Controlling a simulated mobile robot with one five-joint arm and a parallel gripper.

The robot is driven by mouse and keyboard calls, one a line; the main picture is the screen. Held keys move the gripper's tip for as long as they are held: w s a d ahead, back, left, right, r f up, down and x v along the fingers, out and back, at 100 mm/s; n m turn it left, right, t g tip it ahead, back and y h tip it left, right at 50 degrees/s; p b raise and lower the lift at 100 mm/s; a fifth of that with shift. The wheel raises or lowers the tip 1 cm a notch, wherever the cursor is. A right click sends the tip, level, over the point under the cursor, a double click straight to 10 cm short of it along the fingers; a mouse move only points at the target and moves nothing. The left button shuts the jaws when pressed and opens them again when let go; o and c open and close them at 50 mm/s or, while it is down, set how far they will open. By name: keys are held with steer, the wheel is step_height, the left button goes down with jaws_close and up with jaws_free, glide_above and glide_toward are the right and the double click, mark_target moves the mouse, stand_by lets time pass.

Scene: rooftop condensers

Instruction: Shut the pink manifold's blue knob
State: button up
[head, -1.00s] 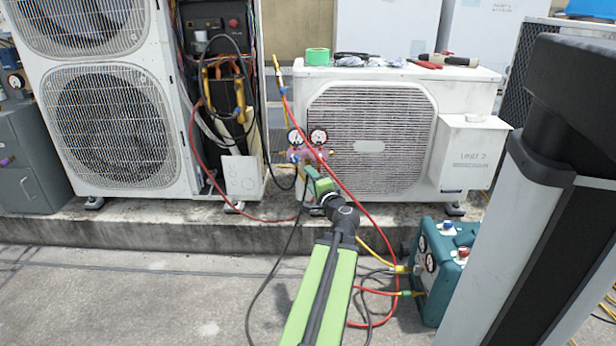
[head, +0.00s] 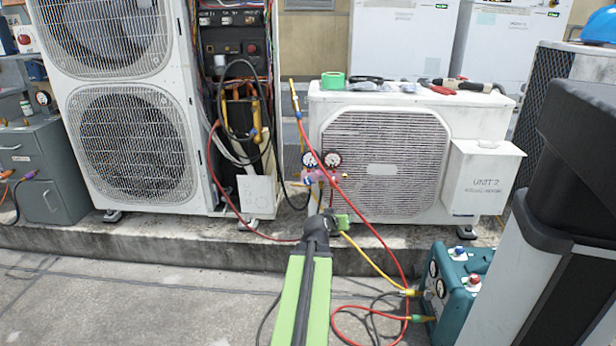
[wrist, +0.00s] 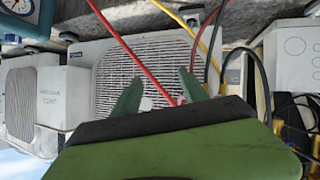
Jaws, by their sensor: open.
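The pink manifold (head: 325,177) hangs at the left front edge of the small condenser, under two round gauges (head: 321,160). Its blue knob (head: 307,177) shows as a small patch at the manifold's left end. In the head view my gripper (head: 340,220) is below the manifold and apart from it in the picture, with its fingers largely hidden by my own wrist. In the wrist view, which is upside down, my gripper (wrist: 160,90) is open, two green fingers apart. A small pink bit of the manifold (wrist: 181,100) shows near the right finger; the knob cannot be made out there.
A red hose (head: 352,205) and a yellow hose (head: 372,258) run from the manifold area down to a teal machine (head: 455,290) at the right. The small condenser (head: 385,165) stands behind on a concrete ledge (head: 170,235). Floor at the left is clear.

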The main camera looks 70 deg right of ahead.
steer(key=w+r+n+h+p, duration=0.2)
steer(key=w+r+n+p, duration=0.15)
steer(key=w+r, duration=0.3)
steer(key=n+t, duration=0.1)
steer(key=n, duration=0.2)
glide_toward(307, 182)
steer(key=shift+m, duration=0.25)
steer(key=b+x, duration=0.4)
steer(key=x, duration=0.7)
jaws_close()
